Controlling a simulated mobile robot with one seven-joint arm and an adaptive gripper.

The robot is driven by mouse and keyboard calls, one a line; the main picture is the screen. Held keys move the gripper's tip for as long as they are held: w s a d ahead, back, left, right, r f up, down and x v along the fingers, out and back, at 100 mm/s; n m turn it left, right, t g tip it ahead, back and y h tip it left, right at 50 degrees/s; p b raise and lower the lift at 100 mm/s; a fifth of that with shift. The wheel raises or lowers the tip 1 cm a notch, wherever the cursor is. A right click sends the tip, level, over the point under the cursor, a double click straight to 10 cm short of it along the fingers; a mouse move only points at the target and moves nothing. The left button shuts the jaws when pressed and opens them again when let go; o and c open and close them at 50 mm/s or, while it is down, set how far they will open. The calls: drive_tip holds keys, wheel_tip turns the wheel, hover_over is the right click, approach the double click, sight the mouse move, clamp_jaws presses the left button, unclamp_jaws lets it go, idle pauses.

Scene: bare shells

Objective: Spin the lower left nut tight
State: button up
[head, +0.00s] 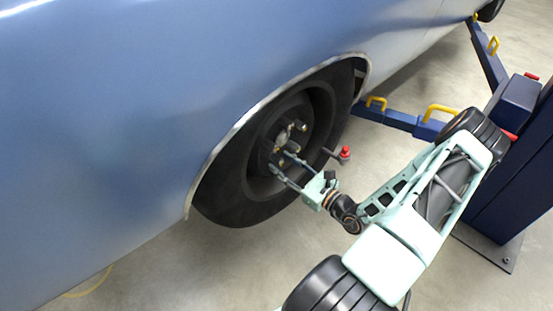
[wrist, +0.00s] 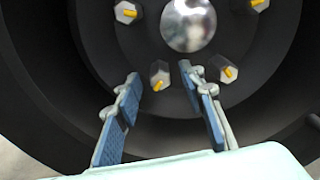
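In the head view my gripper (head: 280,161) reaches to the lower part of the wheel hub (head: 282,137), where the nut itself is not clear.
Other nuts sit at lower right (wrist: 228,73), upper left (wrist: 125,11) and upper right (wrist: 258,3). The tyre (head: 235,195) and blue car body (head: 110,120) surround the hub. A blue lift post (head: 500,185) stands right, and a red-topped piece (head: 345,153) is near my wrist.

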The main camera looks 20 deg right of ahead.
sight(282, 163)
drive_tip(key=shift+x, duration=1.65)
clamp_jaws()
